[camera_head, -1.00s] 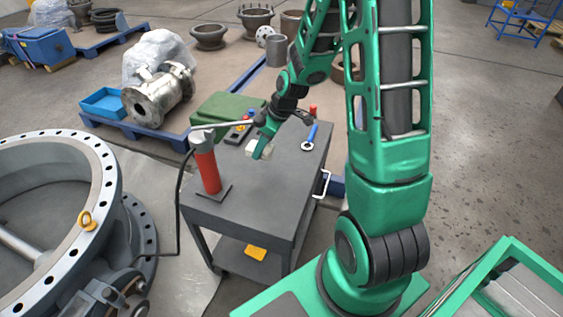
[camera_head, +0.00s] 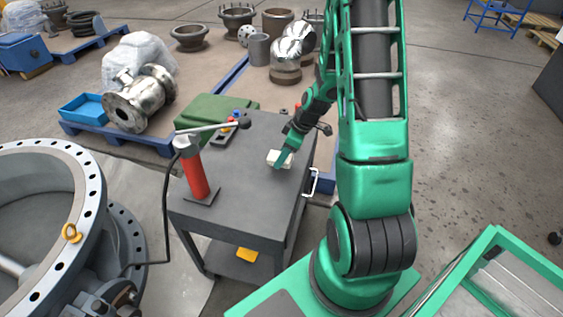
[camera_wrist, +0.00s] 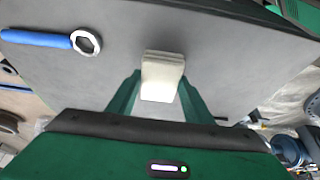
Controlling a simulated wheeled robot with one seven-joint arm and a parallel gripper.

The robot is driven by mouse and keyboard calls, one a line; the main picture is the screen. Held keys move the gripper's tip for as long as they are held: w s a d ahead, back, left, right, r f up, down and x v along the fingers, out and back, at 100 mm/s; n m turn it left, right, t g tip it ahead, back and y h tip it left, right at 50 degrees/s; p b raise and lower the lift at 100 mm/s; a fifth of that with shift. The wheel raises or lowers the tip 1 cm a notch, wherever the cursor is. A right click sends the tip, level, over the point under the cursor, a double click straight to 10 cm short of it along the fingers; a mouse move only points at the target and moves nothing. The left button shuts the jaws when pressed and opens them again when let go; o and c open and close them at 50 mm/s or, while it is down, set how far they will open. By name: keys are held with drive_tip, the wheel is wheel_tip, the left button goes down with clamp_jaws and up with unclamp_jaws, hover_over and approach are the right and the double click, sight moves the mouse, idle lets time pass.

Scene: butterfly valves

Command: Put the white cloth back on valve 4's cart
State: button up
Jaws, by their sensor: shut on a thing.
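The white cloth (camera_wrist: 163,70) is a small folded off-white block between my green fingers in the wrist view. It also shows in the head view (camera_head: 276,157), at the tip of my gripper (camera_head: 283,160). My gripper (camera_wrist: 160,90) is shut on it. The cloth is at or just above the grey top of the cart (camera_head: 240,165); I cannot tell if it touches. The far side of the cloth is hidden.
A red hand pump (camera_head: 195,175) with a long lever stands on the cart's left side. A blue-handled wrench (camera_wrist: 40,38) lies on the top. A large flanged valve (camera_head: 45,215) stands at left. The cart's front middle is clear.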

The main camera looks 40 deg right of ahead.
drive_tip(key=shift+f, duration=1.6)
drive_tip(key=o, duration=0.9)
drive_tip(key=shift+o, duration=0.2)
drive_tip(key=v, duration=1.1)
drive_tip(key=s+a+r+m+g+h, duration=0.1)
drive_tip(key=s+a+r+m, duration=0.2)
drive_tip(key=s+r+m, duration=0.4)
drive_tip(key=s+a+r+m+g+h, duration=0.1)
drive_tip(key=s+r+m, duration=0.6)
drive_tip(key=s, duration=1)
drive_tip(key=shift+s+a+r+g+h, duration=0.35)
drive_tip(key=shift+a+r+g, duration=0.5)
drive_tip(key=shift+r, duration=0.8)
drive_tip(key=shift+a, duration=0.1)
